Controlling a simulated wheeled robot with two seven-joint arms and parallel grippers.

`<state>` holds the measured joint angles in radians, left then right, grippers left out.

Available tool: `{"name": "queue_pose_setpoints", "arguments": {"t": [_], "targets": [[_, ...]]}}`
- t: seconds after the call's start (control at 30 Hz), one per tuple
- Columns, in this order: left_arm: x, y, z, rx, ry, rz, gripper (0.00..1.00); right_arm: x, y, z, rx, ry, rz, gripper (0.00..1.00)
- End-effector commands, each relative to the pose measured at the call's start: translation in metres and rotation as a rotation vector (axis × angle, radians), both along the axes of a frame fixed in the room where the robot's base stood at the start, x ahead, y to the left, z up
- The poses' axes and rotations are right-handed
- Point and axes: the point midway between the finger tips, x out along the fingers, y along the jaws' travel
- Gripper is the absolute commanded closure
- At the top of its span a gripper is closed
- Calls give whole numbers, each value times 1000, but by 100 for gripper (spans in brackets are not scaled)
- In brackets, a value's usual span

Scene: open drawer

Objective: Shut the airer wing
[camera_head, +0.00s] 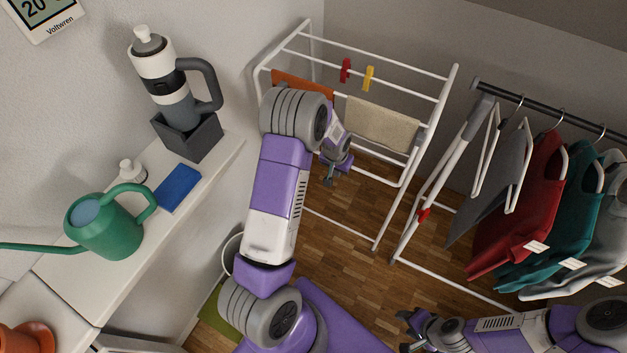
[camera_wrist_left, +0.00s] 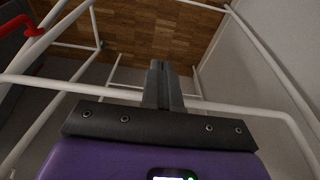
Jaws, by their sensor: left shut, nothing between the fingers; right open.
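The white airer (camera_head: 448,92) stands at the back against the wall, with bars at the top and legs on the wood floor. A beige cloth (camera_head: 383,124), an orange cloth (camera_head: 300,84), a red peg (camera_head: 346,70) and a yellow peg (camera_head: 368,78) hang on it. Which part is the hinged wing is hard to tell. My left gripper (camera_head: 330,180) is shut and empty among the airer's lower bars. In the left wrist view its fingers (camera_wrist_left: 163,85) are together, with a white bar (camera_wrist_left: 245,109) crossing close by; contact is unclear. My right gripper (camera_head: 408,331) is open and empty, low at right.
A clothes rail (camera_head: 555,110) with several garments stands right of the airer, its white leg close by. Floor shows between.

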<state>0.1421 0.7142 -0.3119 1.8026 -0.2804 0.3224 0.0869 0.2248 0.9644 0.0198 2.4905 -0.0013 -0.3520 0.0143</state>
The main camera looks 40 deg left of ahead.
Motion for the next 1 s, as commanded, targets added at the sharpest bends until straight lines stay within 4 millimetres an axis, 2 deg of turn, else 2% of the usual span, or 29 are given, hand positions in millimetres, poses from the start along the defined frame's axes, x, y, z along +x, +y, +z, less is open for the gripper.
{"name": "queue_pose_setpoints", "arguments": {"t": [0.13,0.4,0.6,0.77,1.0], "targets": [[-19,-11,8,-1,3,-8,100,0,0,8,0,0,0,51],[-71,-21,19,-1,5,-8,100,0,0,23,0,0,0,51],[-100,-27,24,0,4,-8,100,0,0,29,0,0,0,51],[-111,-29,26,0,3,-7,100,0,0,31,0,0,0,51],[-113,-29,25,0,2,-6,100,0,0,31,0,0,0,51]]}}
